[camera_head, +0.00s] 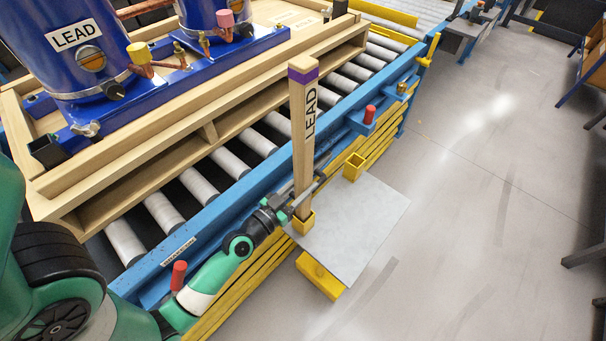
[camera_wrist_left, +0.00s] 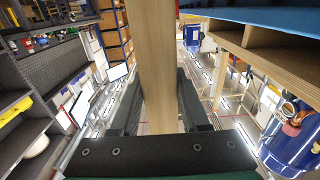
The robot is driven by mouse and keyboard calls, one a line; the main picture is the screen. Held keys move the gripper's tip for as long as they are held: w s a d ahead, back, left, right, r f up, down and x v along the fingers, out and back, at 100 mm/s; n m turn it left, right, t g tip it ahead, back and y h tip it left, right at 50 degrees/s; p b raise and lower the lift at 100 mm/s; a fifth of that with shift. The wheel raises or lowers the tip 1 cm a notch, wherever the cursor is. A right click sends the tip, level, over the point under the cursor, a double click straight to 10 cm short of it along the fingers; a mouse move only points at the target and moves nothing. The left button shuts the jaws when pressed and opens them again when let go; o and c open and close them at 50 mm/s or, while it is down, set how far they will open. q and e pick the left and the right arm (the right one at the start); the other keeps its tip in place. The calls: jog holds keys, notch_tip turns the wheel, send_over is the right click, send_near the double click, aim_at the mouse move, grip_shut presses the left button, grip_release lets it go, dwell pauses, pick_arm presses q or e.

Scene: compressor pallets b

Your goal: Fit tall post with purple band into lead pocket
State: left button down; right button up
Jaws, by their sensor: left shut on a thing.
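The tall wooden post (camera_head: 303,130) has a purple band near its top and a LEAD label on its side. It stands about upright, its lower end at a yellow socket (camera_head: 303,223) on the grey plate; I cannot tell how deep it sits. My left gripper (camera_head: 306,192) is shut on the post low down, just above the socket. In the left wrist view the post (camera_wrist_left: 158,50) runs between both fingers (camera_wrist_left: 160,100).
Blue compressors (camera_head: 75,45) stand on the pallet, one labelled LEAD. The roller conveyor (camera_head: 200,186) with its blue rail lies between pallet and post. An empty yellow socket (camera_head: 353,166) is on the grey plate (camera_head: 350,225).

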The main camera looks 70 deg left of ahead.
notch_tip(320, 180, up, 12)
jog(key=p, duration=1.2)
jog(key=shift+r, duration=0.15)
